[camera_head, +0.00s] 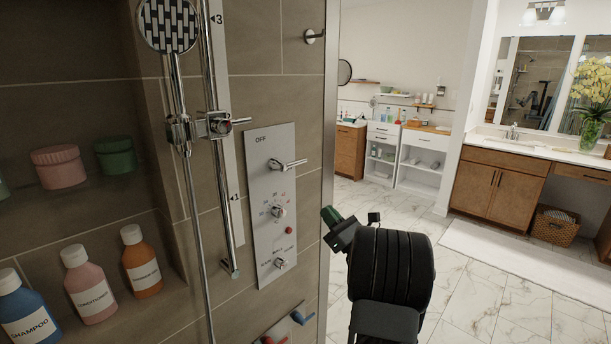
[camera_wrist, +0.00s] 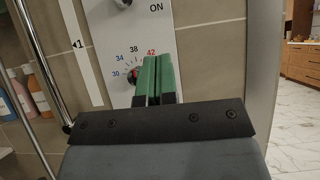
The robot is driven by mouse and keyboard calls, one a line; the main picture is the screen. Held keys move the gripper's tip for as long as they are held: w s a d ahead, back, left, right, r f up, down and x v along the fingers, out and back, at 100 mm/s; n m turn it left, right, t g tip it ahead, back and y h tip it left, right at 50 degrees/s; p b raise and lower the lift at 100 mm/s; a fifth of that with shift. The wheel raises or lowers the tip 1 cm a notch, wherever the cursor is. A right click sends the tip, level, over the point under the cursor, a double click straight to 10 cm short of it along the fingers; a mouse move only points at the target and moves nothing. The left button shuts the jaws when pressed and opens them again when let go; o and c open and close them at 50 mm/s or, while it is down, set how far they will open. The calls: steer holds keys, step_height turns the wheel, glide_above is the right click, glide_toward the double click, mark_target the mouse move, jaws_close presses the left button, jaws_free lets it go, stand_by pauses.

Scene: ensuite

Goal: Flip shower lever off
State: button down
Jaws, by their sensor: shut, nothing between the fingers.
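The shower panel (camera_head: 259,232) is a pale plate on the tiled wall, marked OFF at its top. The chrome shower lever (camera_head: 287,164) is near the top, its handle pointing right. In the wrist view the lever's base (camera_wrist: 123,3) shows only at the top edge, left of the word ON; its handle is out of view there. My gripper (camera_head: 330,214) is right of the panel and lower than the lever, apart from it. In the wrist view my green fingers (camera_wrist: 153,62) are shut and empty, overlapping the temperature dial (camera_wrist: 137,75) and partly hiding it.
A lower knob (camera_head: 281,263) is on the panel. A hand shower (camera_head: 168,24) hangs on a chrome rail (camera_head: 213,60) left of it. Bottles (camera_head: 90,290) and jars stand in a wall niche. Marble floor (camera_head: 480,290) lies open to the right.

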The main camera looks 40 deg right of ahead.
steer(key=shift+r, duration=0.1)
steer(key=s+r+p+x, duration=0.1)
steer(key=p+x, duration=0.4)
steer(key=x, duration=0.7)
steer(key=shift+r, duration=0.85)
steer(key=shift+w+d, duration=0.1)
steer(key=shift+n+b, duration=0.4)
